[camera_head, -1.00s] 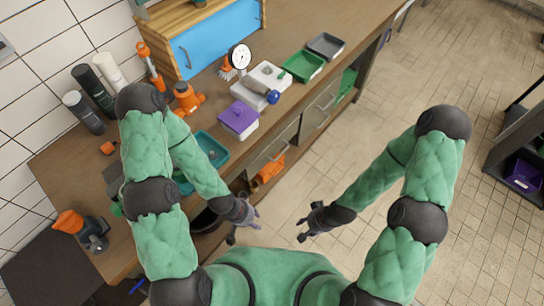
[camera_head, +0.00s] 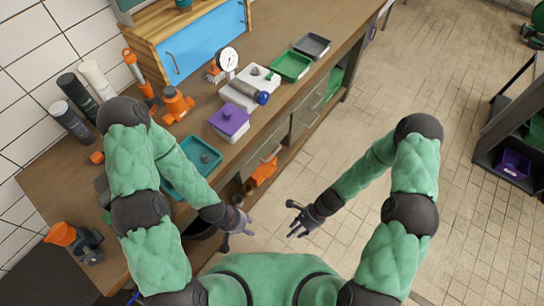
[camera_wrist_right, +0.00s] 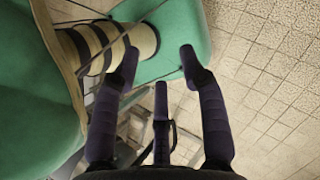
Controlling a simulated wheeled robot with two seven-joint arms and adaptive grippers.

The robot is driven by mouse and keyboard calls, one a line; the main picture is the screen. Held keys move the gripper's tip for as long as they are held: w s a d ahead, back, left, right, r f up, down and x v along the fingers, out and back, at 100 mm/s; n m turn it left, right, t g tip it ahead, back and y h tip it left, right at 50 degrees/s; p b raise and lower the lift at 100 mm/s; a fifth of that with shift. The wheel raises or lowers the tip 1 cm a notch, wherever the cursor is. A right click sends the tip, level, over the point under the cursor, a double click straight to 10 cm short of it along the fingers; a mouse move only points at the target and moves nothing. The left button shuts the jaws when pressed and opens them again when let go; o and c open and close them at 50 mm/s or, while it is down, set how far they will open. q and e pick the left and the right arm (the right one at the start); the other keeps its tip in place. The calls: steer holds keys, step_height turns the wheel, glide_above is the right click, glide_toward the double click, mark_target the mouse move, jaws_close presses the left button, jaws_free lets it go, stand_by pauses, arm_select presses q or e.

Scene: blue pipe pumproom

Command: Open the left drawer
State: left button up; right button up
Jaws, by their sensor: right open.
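The left drawer (camera_head: 258,160) is in the front of the wooden bench, with a bar handle (camera_head: 272,154); it looks shut in the head view. The right drawer (camera_head: 304,117) beside it also looks shut. My left gripper (camera_head: 238,231) is near the bench front, below the left drawer in the picture, with its fingers apart and empty. My right gripper (camera_head: 294,220) is over the floor, apart from the drawers, open and empty. In the right wrist view its spread fingers (camera_wrist_right: 160,85) have nothing between them, and no drawer shows there.
On the bench top (camera_head: 160,130) stand a teal tray (camera_head: 190,168), a purple-lidded box (camera_head: 230,122), a gauge (camera_head: 228,60), and green (camera_head: 291,66) and grey trays (camera_head: 312,46). An orange item (camera_head: 262,174) is under the drawers.

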steer(key=w+a+r+m+t+y+b, duration=0.1)
steer(key=w+m+t+y, duration=0.35)
steer(key=w+m, duration=0.9)
steer(key=w+m+t+y+b, duration=0.2)
steer(key=w+m+t, duration=0.6)
steer(key=w+m, duration=0.55)
steer(key=b+x, duration=0.2)
steer(key=x, duration=0.8)
steer(key=shift+a+r, duration=0.15)
steer(key=shift+a, duration=0.15)
jaws_close()
